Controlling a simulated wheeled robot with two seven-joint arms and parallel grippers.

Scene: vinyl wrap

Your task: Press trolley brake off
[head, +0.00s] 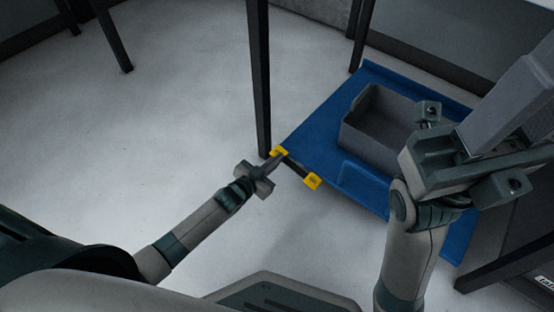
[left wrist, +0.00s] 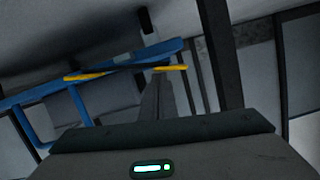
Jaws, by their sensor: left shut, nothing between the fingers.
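The trolley (head: 320,125) is blue, with a dark brake bar (head: 297,167) at its left corner. The bar has two yellow pads, a far one (head: 280,150) and a near one (head: 313,181). My left gripper (head: 277,157) is shut and empty, its tips at the far yellow pad. I cannot tell whether they touch it. In the left wrist view, my shut fingers (left wrist: 157,88) point up at a yellow pad (left wrist: 172,69); another yellow pad (left wrist: 84,77) lies to the left. My right gripper (head: 515,95) is at the right, over the trolley; its jaw state is unclear.
A grey bin (head: 372,137) stands on the trolley. A dark upright post (head: 258,75) rises just beyond the far pad, close to my left gripper. Another dark post (head: 362,35) stands behind the trolley. The pale floor (head: 165,100) to the left is largely clear.

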